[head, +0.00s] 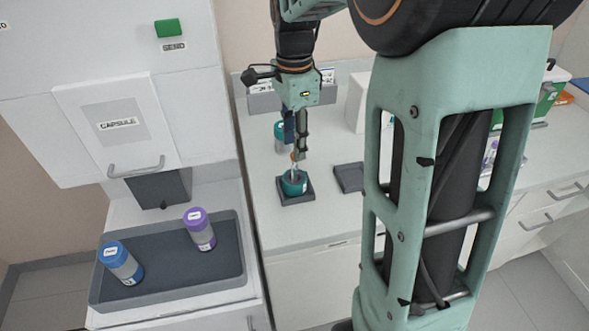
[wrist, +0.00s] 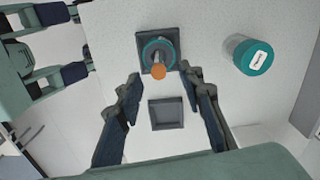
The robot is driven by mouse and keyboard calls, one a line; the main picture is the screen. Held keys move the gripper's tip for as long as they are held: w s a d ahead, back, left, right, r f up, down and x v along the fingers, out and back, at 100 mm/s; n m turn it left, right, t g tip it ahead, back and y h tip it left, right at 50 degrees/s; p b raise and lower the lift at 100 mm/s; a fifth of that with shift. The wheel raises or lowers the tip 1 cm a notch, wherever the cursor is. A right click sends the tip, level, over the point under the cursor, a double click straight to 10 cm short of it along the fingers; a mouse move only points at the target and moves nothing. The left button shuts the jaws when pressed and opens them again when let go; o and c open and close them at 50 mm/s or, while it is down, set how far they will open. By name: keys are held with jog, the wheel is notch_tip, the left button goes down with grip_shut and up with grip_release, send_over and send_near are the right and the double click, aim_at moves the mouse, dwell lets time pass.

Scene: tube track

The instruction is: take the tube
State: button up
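A small tube with an orange cap (wrist: 158,71) stands upright in a round teal holder (head: 294,184) on a dark square base (head: 283,200). In the head view the tube (head: 294,167) shows only in part below my gripper. My gripper (head: 297,152) points down over it. In the wrist view my gripper (wrist: 161,76) is open, with one finger on each side of the orange cap in the picture and gaps on both sides. Whether the fingertips are level with the cap is hard to tell.
An empty dark square base (head: 349,177) lies right of the holder. A teal-lidded canister (wrist: 253,58) stands near the gripper, behind it in the head view (head: 280,134). A grey tray (head: 170,268) at left holds a blue-capped canister (head: 121,263) and a purple-capped one (head: 199,228).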

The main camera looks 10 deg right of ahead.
aim_at(295, 171)
notch_tip(295, 171, down, 5)
jog(key=shift+s+r, duration=0.1)
grip_shut()
dwell(0.3)
